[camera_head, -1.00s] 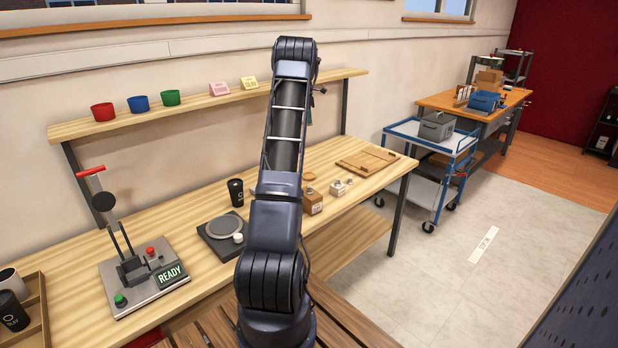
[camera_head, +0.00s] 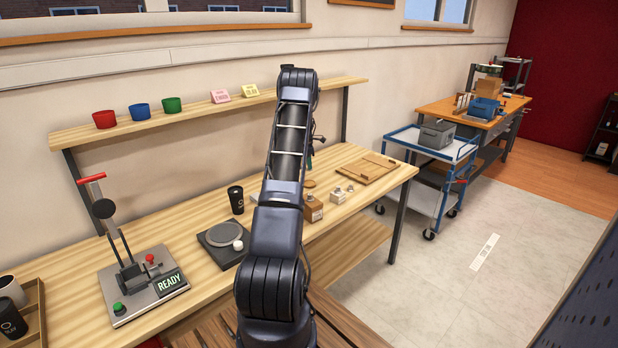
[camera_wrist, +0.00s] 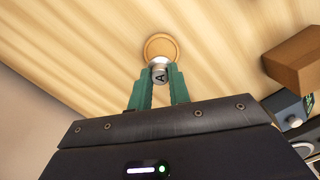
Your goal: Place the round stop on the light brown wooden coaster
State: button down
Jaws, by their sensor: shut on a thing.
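The round stop (camera_wrist: 160,75), a small grey metal cylinder marked "A", is between the green fingertips of my gripper (camera_wrist: 160,76) in the wrist view. My gripper is shut on it. The round light brown wooden coaster (camera_wrist: 160,41) lies on the bench just beyond the stop, and the stop overlaps its near edge in this view. I cannot tell whether the stop touches it. In the head view the coaster (camera_head: 309,184) shows beside my arm, which hides most of my gripper and the stop.
Wooden blocks with metal pieces (camera_head: 312,208) stand close to the coaster; a brown block (camera_wrist: 298,60) shows at right in the wrist view. A black cup (camera_head: 236,200), a dark round plate device (camera_head: 222,240) and a wooden tray (camera_head: 366,168) are also on the bench.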

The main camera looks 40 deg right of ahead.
jog(key=shift+f, duration=3.7)
jog(key=shift+f, duration=0.15)
jog(key=c, duration=1.3)
grip_release()
